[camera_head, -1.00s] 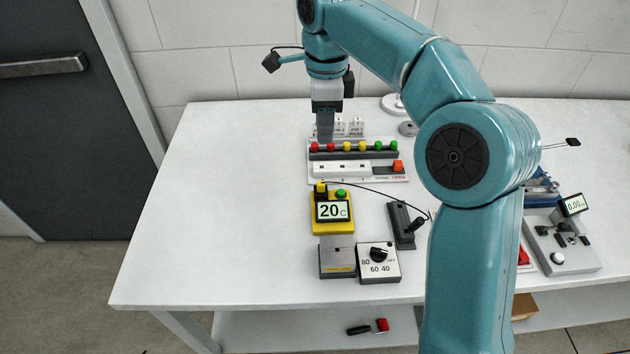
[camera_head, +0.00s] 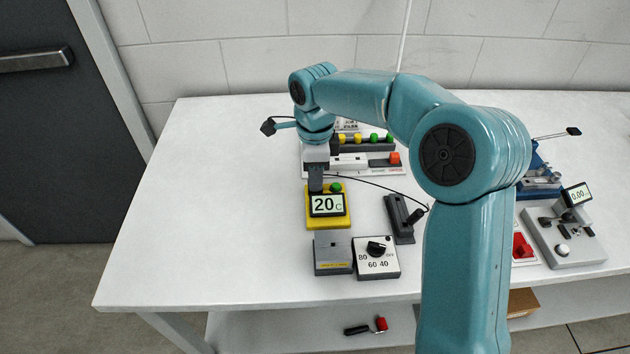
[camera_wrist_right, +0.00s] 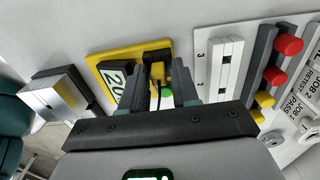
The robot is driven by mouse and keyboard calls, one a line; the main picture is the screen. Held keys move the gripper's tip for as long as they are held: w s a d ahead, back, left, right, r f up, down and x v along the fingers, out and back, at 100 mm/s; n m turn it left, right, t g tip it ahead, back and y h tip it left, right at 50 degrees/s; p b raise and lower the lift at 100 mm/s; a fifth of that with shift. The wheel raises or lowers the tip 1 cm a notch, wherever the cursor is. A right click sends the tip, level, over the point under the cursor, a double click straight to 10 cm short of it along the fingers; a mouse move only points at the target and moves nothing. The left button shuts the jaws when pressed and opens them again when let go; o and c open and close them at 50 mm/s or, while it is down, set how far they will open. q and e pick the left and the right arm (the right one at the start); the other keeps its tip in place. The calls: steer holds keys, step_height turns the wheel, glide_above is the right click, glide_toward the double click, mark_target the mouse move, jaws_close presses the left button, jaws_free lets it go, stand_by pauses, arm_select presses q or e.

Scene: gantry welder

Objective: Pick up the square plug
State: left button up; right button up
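A small yellow block, which looks like the square plug (camera_wrist_right: 157,72), sits at the corner of the yellow temperature unit (camera_head: 313,218) reading 20 C. In the head view my right gripper (camera_head: 316,187) points down over that corner and hides the block. In the right wrist view my right gripper (camera_wrist_right: 162,92) is open, with the block between and just beyond its dark fingertips. I cannot tell whether the fingers touch it. The unit also shows in the right wrist view (camera_wrist_right: 101,60). My left gripper is not in view.
A power strip (camera_head: 350,161) and a row of coloured buttons (camera_head: 374,138) stand behind the unit. A grey box (camera_head: 333,254) and a white dial box (camera_head: 377,258) stand in front. A black lever device (camera_head: 400,218) is to the right. The table's left side (camera_head: 210,190) is clear.

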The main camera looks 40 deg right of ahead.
steer(key=shift+s, duration=0.15)
jaws_close()
